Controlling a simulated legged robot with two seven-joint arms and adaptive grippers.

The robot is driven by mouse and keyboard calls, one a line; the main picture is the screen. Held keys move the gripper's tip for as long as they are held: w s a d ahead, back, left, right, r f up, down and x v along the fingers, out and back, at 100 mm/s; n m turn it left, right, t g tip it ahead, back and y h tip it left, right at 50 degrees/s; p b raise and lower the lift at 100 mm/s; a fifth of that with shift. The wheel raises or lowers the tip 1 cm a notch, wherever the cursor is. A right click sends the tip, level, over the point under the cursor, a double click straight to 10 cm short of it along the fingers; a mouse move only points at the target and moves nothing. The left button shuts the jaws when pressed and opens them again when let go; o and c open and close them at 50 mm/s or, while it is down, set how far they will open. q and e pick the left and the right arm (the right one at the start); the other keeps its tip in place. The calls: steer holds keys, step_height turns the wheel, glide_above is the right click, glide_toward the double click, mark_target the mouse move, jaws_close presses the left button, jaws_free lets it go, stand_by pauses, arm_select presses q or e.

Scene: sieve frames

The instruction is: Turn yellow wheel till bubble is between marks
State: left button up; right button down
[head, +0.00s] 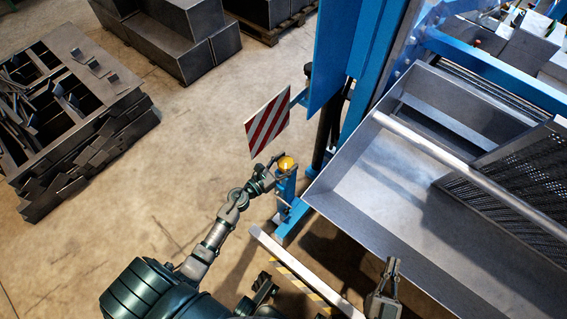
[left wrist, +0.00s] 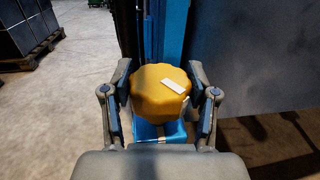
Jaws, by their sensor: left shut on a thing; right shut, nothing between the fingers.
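The yellow wheel (head: 287,163) sits on top of a blue post (head: 287,186) beside the blue machine frame. My left gripper (head: 279,166) is shut on it. In the left wrist view the yellow wheel (left wrist: 160,92) fills the space between the two fingers of my left gripper (left wrist: 161,98). A white mark (left wrist: 174,86) lies on its top, right of the middle. My right gripper (head: 391,270) is shut and empty at the bottom, in front of the grey tray. I cannot make out a bubble or its marks in either view.
A red-and-white striped plate (head: 268,122) stands just behind the wheel. The large grey tray (head: 375,165) with perforated screens (head: 515,165) is to the right. A pale rail (head: 300,270) runs in front. Stacked dark metal frames (head: 75,120) lie left; open floor lies between.

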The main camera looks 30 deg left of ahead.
arm_select(q)
steer(key=n+y, duration=0.2)
steer(key=y, duration=0.2)
steer(key=shift+n+t+y+p, duration=0.3)
steer(key=shift+n, duration=0.1)
arm_select(e)
step_height(320, 180, down, 2)
steer(key=shift+w+d+f+g+h, duration=0.15)
steer(key=shift+g+h, duration=0.15)
steer(key=shift+g, duration=0.7)
arm_select(q)
steer(key=shift+f+n+y, duration=0.15)
steer(key=shift+n+y, duration=0.65)
steer(key=shift+y, duration=0.2)
arm_select(e)
steer(key=shift+f, duration=0.1)
arm_select(q)
steer(key=shift+y, duration=0.3)
